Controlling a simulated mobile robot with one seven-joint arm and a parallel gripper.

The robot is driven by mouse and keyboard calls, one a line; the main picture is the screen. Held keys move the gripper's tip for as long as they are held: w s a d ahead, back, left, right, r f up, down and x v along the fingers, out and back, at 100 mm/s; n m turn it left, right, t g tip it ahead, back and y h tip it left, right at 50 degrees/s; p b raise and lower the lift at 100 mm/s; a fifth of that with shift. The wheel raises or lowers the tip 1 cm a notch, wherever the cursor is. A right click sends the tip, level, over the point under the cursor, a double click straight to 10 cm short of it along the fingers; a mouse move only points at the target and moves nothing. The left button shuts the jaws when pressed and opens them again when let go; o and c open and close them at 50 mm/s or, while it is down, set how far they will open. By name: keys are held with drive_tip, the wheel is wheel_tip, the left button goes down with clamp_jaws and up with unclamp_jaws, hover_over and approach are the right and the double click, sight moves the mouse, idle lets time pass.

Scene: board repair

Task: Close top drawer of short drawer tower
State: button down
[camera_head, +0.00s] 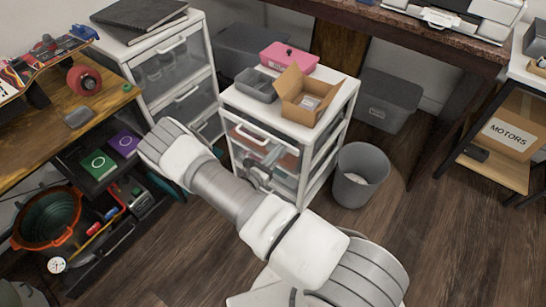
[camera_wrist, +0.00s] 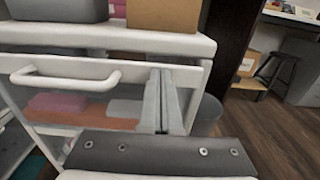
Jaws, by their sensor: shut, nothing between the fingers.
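The short drawer tower (camera_head: 228,96) is white with clear drawer fronts and stands in the middle of the head view. Its top drawer (camera_head: 240,130) has a white bar handle, which shows at left in the wrist view (camera_wrist: 65,77). The drawer front sits just under the tower's top; I cannot tell whether it is fully flush. Pink and grey contents show through the front. My gripper (camera_head: 272,156) is shut and empty in front of the tower. In the wrist view its fingers (camera_wrist: 163,100) point at the drawer front, right of the handle; contact is unclear.
An open cardboard box (camera_head: 300,105), a grey bin (camera_head: 257,88) and a pink box (camera_head: 290,56) stand on the tower. A grey waste bin (camera_head: 357,178) stands close at its right. A taller drawer tower (camera_head: 165,70) is at left. Floor is free at right.

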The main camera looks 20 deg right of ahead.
sight(284, 142)
drive_tip(key=shift+d, duration=0.1)
drive_tip(key=x, duration=0.3)
drive_tip(key=shift+w+d+b, duration=0.15)
drive_tip(key=shift+d+b, duration=0.05)
drive_tip(key=shift+b, duration=0.1)
drive_tip(key=shift+w+d, duration=0.15)
drive_tip(key=shift+d, duration=0.05)
drive_tip(key=shift+r, duration=0.1)
drive_tip(key=shift+a, duration=0.1)
drive_tip(key=p+v, duration=0.1)
drive_tip(key=v, duration=1.3)
drive_tip(key=shift+a+p, duration=0.2)
drive_tip(key=shift+p, duration=0.1)
